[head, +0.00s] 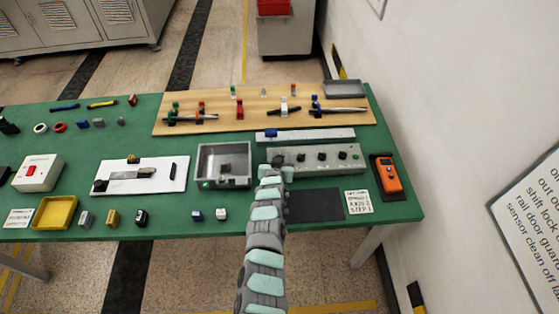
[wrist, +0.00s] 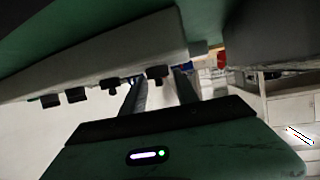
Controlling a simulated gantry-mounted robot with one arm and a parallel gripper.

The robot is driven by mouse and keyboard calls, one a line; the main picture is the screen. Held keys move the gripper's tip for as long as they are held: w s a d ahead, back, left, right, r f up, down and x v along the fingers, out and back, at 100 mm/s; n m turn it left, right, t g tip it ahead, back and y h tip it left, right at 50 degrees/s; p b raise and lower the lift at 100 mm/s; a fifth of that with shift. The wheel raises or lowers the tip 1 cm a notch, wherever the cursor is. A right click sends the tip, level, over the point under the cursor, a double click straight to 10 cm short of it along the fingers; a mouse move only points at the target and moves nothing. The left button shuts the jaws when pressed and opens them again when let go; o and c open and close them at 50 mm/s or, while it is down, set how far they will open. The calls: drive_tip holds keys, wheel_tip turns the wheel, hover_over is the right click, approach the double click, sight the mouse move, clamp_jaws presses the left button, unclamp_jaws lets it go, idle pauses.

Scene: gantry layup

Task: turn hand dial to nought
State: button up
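A grey control panel (head: 316,167) lies on the green table, with a row of dark knobs on its face. No label or pointer mark on the knobs is readable, so I cannot tell which position any knob points to. My gripper (head: 277,163) is at the panel's left end, over the leftmost knob; my arm partly hides that end. In the wrist view, my gripper (wrist: 159,77) has its two fingers apart, on either side of one dark knob (wrist: 157,72). I cannot tell whether they touch it. The other knobs (wrist: 76,95) stand in line to the left.
A grey tray (head: 204,160) is left of the panel and a grey rail (head: 325,134) lies behind it. An orange handheld device (head: 388,177) is to the right. A dark mat (head: 315,205) lies in front. A wooden board (head: 215,103) with clamps is at the back.

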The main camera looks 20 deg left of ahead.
drive_tip(key=shift+w, duration=0.15)
drive_tip(key=shift+c, duration=0.4)
clamp_jaws()
